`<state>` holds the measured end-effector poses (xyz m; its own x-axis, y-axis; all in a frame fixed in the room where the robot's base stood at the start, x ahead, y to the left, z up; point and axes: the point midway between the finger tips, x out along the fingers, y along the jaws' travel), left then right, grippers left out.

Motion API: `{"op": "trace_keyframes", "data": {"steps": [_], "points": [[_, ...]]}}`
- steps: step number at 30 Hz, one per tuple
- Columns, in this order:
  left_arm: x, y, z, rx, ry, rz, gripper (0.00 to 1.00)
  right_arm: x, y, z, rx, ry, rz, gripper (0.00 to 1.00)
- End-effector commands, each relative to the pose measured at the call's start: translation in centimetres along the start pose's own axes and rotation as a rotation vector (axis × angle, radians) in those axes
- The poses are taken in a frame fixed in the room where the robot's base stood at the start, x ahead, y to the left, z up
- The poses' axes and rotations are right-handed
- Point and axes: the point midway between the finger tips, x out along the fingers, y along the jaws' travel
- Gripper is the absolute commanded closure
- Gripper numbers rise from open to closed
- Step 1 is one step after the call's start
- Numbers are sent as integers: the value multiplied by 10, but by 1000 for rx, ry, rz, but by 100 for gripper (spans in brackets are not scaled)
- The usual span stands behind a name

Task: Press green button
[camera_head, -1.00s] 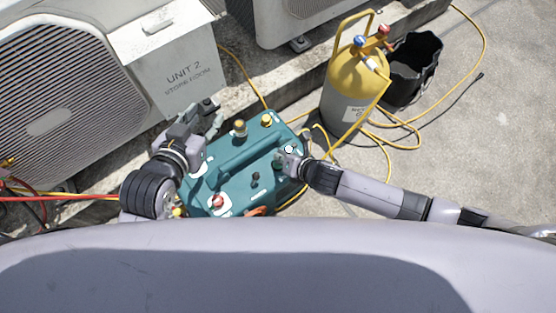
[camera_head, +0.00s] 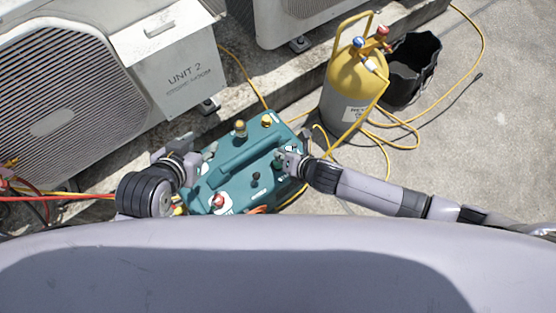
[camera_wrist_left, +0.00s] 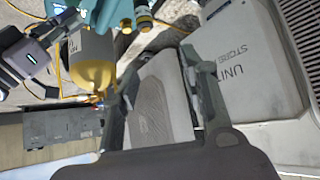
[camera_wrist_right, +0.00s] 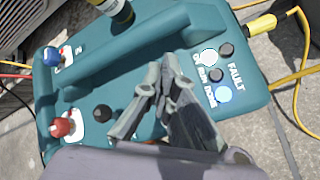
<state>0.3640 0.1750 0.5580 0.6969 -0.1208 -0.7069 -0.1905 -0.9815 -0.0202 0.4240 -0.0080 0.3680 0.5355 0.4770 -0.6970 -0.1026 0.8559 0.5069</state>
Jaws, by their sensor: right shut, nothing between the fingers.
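The teal machine (camera_head: 238,168) stands on the rooftop floor, its panel facing up. It also shows in the right wrist view (camera_wrist_right: 140,45), with a lit white round lamp (camera_wrist_right: 208,56), a lit pale-blue one (camera_wrist_right: 223,94) and dark round ones by the word FAULT. I cannot make out a green button; the fingers hide part of the panel. My right gripper (camera_wrist_right: 162,85) is shut and empty, over the panel beside these lamps; I cannot tell whether it touches. My left gripper (camera_wrist_left: 163,82) is open and empty, at the machine's left side in the head view.
A red knob (camera_wrist_right: 62,127), a blue knob (camera_wrist_right: 52,56) and a black knob (camera_wrist_right: 103,113) rise from the panel. A yellow-topped cylinder (camera_head: 358,80) and black bucket (camera_head: 412,70) stand behind right. Yellow hoses (camera_head: 388,165) lie on the floor. The UNIT 2 condenser (camera_head: 165,60) is behind left.

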Motion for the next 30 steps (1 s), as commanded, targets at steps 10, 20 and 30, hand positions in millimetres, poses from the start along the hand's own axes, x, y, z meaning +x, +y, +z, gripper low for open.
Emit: {"op": "trace_keyframes", "data": {"steps": [10,20,30], "points": [[-5,-2,18,-2,-92,-5,60,-2,2,2,0,0,0,100],[-5,-4,21,-2,-102,-8,60,-2,2,2,0,0,0,100],[-18,-7,40,-6,-217,-14,60,-9,7,7,0,0,0,100]]}}
